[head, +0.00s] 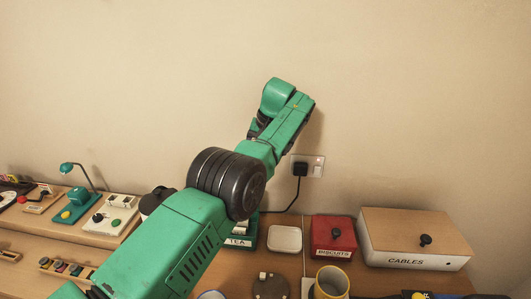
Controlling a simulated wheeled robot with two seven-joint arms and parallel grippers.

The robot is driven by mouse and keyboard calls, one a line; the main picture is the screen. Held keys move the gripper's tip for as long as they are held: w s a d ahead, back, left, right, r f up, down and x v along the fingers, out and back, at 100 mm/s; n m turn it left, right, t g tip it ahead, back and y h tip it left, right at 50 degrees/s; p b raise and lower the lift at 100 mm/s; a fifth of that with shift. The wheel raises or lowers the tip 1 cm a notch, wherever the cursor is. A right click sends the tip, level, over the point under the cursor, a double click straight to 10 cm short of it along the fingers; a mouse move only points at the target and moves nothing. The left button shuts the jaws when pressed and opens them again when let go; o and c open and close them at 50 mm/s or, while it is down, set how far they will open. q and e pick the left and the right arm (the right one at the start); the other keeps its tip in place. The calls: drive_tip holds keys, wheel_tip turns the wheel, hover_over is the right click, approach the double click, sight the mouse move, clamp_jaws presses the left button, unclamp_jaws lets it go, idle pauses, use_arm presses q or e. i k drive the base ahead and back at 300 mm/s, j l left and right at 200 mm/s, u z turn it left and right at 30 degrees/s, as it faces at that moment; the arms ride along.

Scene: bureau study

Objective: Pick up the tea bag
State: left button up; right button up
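No tea bag can be made out for certain. A green box labelled TEA (239,242) stands on the desk, partly hidden behind my raised arm. Small pale items show in its top, too small to tell what they are. My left arm comes in from the lower left and reaches up across the middle, in front of the wall. Its far end is turned away, and no gripper fingers show. My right gripper is not in view.
Right of the TEA box are a pale square-shaped dish or lid (285,239), a red BISCUITS box (334,236), and a wooden-topped CABLES box (414,238). A yellow-rimmed mug (331,283) stands in front. A black plug (300,169) sits in the wall socket (317,166). A teal lamp (76,204) stands left.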

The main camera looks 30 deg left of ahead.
sight(237, 231)
drive_tip(key=k, duration=1.5)
